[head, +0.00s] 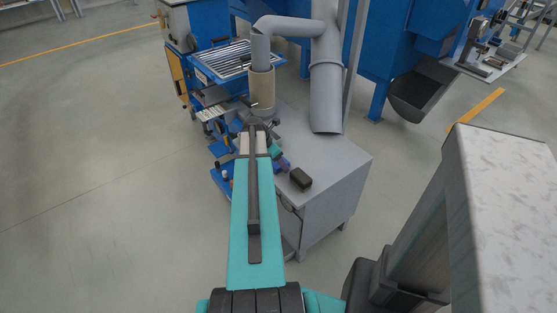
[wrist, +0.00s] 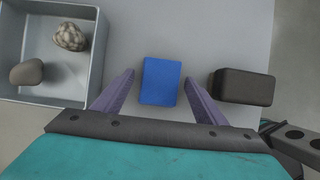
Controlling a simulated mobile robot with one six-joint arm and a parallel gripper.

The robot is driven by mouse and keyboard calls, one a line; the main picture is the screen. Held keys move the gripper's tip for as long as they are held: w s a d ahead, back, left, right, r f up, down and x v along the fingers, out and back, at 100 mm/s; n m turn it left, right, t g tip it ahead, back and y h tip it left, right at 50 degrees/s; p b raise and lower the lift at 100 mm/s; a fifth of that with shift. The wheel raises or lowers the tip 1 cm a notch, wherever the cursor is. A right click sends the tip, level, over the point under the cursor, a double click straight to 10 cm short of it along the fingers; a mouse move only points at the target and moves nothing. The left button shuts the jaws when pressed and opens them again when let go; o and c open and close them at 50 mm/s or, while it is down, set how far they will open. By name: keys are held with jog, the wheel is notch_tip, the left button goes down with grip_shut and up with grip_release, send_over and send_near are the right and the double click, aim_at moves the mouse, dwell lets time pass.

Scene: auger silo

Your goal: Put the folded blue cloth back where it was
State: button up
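The folded blue cloth (wrist: 160,82) lies flat on the grey cabinet top in the wrist view, a small upright rectangle in the picture. My gripper (wrist: 160,75) is open, with its purple fingers on either side of the cloth in the picture. A narrow strip of grey shows between the cloth and each finger. I cannot tell how high the fingertips are above the top. In the head view my arm hides most of this spot, and I cannot make out the cloth for sure.
A black block (wrist: 243,87) lies just right of the right finger; it also shows in the head view (head: 300,179). A grey tray (wrist: 97,62) with two stones is at left. The cabinet (head: 338,158) has bare top towards the right. A grey pipe (head: 326,90) stands behind.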

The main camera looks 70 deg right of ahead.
jog(key=shift+r, duration=0.2)
jog(key=v, duration=1.2)
dwell(0.9)
jog(key=shift+f, duration=0.1)
